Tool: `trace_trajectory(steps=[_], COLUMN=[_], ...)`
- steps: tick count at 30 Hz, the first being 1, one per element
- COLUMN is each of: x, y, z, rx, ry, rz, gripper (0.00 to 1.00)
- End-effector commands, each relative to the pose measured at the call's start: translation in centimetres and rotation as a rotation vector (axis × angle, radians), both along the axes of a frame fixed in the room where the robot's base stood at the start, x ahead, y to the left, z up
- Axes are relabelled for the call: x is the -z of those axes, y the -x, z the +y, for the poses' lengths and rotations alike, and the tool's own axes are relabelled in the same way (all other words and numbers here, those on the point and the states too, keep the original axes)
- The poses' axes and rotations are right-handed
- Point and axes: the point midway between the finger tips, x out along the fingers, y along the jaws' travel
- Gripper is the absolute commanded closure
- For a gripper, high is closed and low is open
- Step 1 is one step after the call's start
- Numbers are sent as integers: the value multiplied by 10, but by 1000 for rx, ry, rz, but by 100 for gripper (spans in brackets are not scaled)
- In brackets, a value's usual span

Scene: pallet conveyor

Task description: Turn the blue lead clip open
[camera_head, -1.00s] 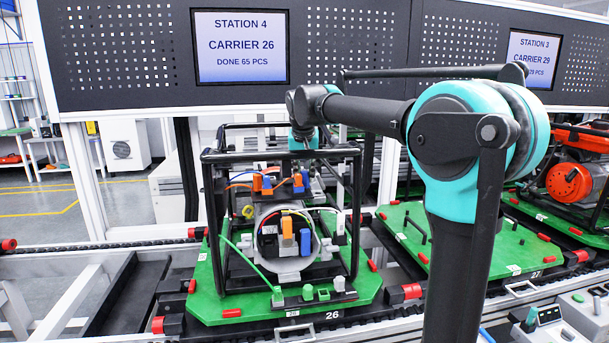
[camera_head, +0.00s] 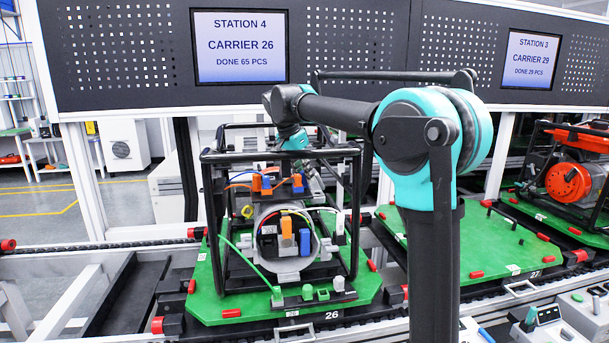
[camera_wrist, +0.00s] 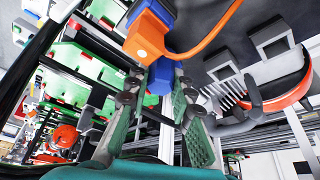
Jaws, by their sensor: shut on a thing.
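In the wrist view, the fingers of my gripper (camera_wrist: 158,92) are closed on a blue lead clip (camera_wrist: 160,76). An orange clip (camera_wrist: 143,42) with an orange lead sits right beside it. In the head view, my gripper reaches down from above behind the top bar of a black frame, and its fingertips are hidden there. Below it is a row with orange and blue parts, one blue part (camera_head: 298,188) at right and another (camera_head: 266,190) at left. How far the held clip is turned cannot be told.
The black tube frame (camera_head: 212,215) surrounds the unit on a green carrier (camera_head: 205,300) marked 26. An orange block (camera_head: 287,228) and a blue block (camera_head: 305,241) sit lower in the round housing. A mostly bare green carrier (camera_head: 490,250) stands to the right.

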Motion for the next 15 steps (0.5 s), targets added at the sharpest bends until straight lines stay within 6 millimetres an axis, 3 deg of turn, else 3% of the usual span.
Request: trace_trajectory(steps=[15], x=[0], y=[0], z=[0], rx=[50], ry=[-1], rz=[1], gripper=[100])
